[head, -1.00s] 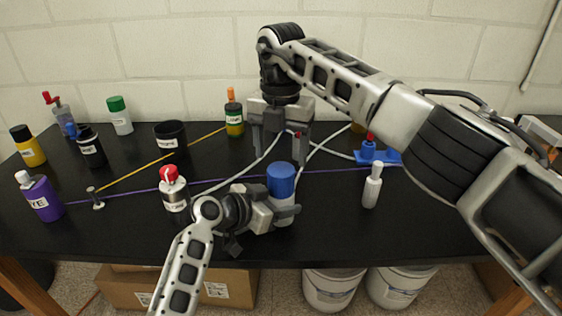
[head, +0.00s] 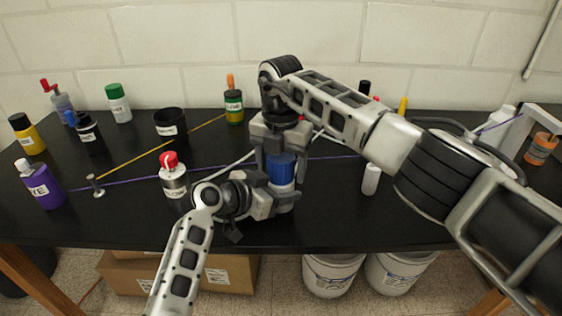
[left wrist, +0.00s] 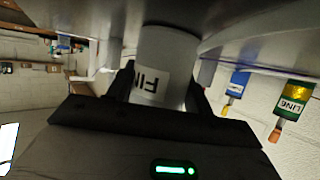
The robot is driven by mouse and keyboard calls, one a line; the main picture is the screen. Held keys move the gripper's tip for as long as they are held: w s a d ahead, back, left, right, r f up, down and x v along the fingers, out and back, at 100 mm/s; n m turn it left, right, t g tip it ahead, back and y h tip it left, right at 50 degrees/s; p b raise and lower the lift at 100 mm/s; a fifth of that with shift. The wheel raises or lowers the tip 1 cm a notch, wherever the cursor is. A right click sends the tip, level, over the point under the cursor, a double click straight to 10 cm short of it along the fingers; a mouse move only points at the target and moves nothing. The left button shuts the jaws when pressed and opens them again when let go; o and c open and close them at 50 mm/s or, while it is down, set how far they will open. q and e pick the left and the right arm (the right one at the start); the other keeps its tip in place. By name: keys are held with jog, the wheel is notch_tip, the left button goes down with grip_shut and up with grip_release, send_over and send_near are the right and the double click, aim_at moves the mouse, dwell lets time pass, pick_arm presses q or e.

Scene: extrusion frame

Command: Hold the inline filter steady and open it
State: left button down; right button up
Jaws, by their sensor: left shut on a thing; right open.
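The inline filter has a blue cap (head: 281,169) on a white body (head: 284,188) and stands upright near the middle of the table. In the left wrist view its pale body (left wrist: 168,55) shows a label partly reading "FI". My left gripper (head: 276,203) is shut on the body from the left side. My right gripper (head: 281,165) points down from above, open, with its fingers on either side of the blue cap. I cannot tell whether the fingers touch the cap.
A silver bottle with a red top (head: 172,178) stands left of my left gripper. A white bottle (head: 371,180) stands to the right. White tubing and purple and yellow cords run across the black table. Several bottles and a black cup (head: 170,124) stand further left.

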jog(key=c, duration=1)
jog(key=shift+n, duration=1.7)
jog(key=o, duration=1.1)
